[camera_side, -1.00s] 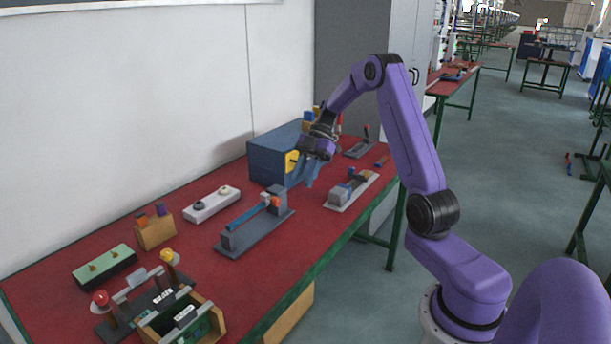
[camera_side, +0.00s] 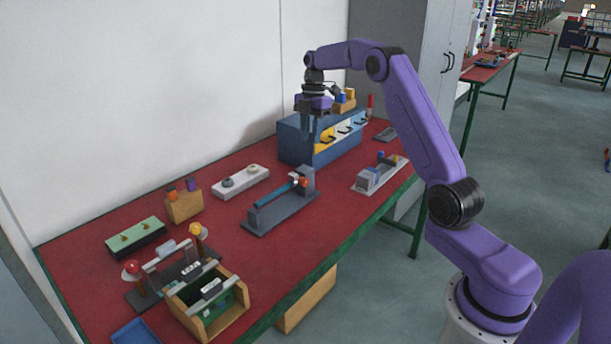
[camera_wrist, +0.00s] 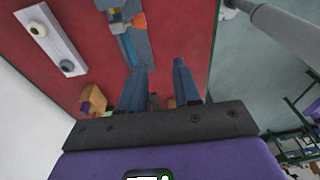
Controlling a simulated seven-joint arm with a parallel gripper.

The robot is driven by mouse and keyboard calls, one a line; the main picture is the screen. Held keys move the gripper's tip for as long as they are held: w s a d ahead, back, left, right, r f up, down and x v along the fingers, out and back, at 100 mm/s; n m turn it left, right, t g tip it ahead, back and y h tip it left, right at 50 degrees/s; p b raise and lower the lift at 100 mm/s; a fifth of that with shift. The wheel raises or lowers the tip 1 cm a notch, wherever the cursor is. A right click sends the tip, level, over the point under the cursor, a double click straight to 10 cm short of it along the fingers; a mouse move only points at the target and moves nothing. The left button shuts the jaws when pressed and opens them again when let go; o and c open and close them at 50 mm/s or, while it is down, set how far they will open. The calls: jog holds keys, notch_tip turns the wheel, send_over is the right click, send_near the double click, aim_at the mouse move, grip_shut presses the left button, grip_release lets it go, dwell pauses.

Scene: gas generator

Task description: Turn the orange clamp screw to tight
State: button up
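The orange clamp screw (camera_side: 303,182) is a small knob at the far right end of the dark grey fixture (camera_side: 265,222), beside a grey upright block. A blue bar (camera_side: 272,194) lies along that fixture. My gripper (camera_side: 308,127) points down, raised above the table in front of the blue case. In the wrist view its two fingers (camera_wrist: 160,65) are apart with nothing held between them. The screw is clear of the fingers. I cannot tell how tight it is.
A blue case (camera_side: 292,138) with a yellow front panel stands behind the fixture. A white strip (camera_side: 240,182) with two knobs lies to the left, a light grey fixture (camera_side: 372,184) to the right. A wooden box (camera_side: 236,318) stands at the front. Red tabletop is bare around the fixture.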

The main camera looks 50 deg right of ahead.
aim_at(304, 178)
jog(key=shift+h, duration=0.8)
jog(key=w+f, duration=0.1)
jog(key=f, duration=0.9)
jog(key=w+f, duration=0.1)
jog(key=f, duration=0.4)
jog(key=shift+w+d+f, duration=0.1)
jog(key=shift+w+f, duration=0.25)
jog(key=shift+c, duration=0.3)
grip_shut()
